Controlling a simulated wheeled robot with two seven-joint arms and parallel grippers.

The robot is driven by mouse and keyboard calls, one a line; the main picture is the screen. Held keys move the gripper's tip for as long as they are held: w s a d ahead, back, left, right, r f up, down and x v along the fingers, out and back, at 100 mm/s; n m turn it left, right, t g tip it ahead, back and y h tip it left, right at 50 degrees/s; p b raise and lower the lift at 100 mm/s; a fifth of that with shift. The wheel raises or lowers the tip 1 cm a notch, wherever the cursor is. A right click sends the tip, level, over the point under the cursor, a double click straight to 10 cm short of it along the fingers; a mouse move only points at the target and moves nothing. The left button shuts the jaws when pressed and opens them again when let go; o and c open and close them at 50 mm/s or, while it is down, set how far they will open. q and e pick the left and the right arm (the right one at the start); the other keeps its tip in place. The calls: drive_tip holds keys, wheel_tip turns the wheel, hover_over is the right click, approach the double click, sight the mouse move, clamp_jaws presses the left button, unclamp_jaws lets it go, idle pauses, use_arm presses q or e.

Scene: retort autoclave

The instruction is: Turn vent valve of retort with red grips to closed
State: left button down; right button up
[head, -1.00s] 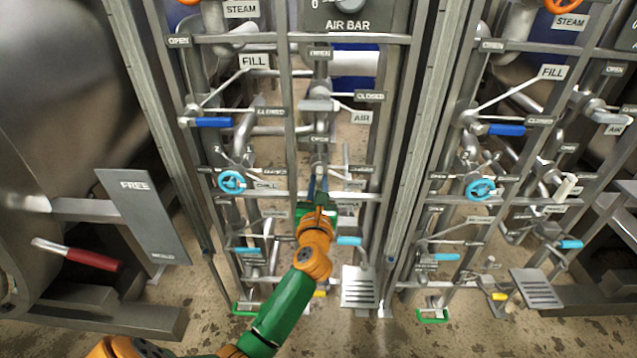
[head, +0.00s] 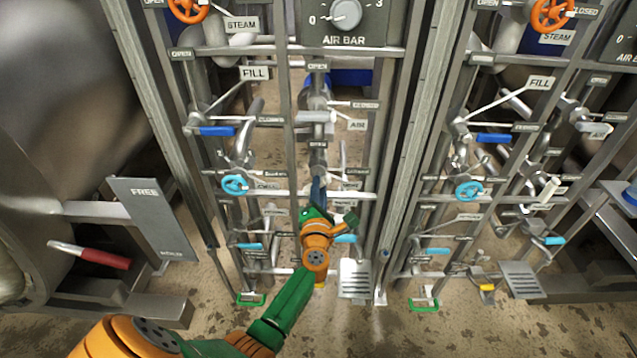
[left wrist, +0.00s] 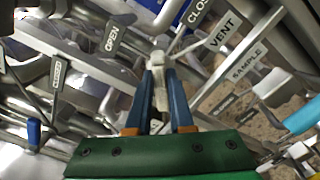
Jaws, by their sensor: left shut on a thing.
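My left gripper (head: 318,185) reaches up to the middle pipe panel. In the left wrist view its two blue fingers (left wrist: 160,98) are shut on a pale grey vent valve lever (left wrist: 158,84). The VENT label (left wrist: 226,31) is just right of it, with a CLOSED label (left wrist: 198,10) at the top and an OPEN label (left wrist: 112,38) to the left. A lever with a red grip (head: 105,258) shows on the retort body at left in the head view. The valve body is partly hidden by the gripper in the head view. My right gripper is not in view.
Panel rails and posts (head: 292,130) stand close around the gripper. A FILL valve with a blue handle (head: 217,131) and a light-blue handwheel (head: 235,185) are to its left. A SAMPLE label (left wrist: 248,63) is close on the right. A similar panel with a blue handle (head: 494,138) stands further right.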

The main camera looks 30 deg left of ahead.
use_arm(q)
drive_tip(key=shift+d+f+m+p, duration=0.15)
drive_tip(key=shift+m+p, duration=0.4)
drive_tip(key=shift+m, duration=1.25)
drive_tip(key=shift+a+f+m+p, duration=0.15)
drive_tip(key=shift+m+p, duration=0.4)
drive_tip(key=shift+m, duration=1.25)
drive_tip(key=c, duration=0.8)
unclamp_jaws()
drive_tip(key=shift+d, duration=0.1)
drive_tip(key=p+v, duration=0.1)
drive_tip(key=v, duration=0.6)
drive_tip(key=shift+p, duration=0.3)
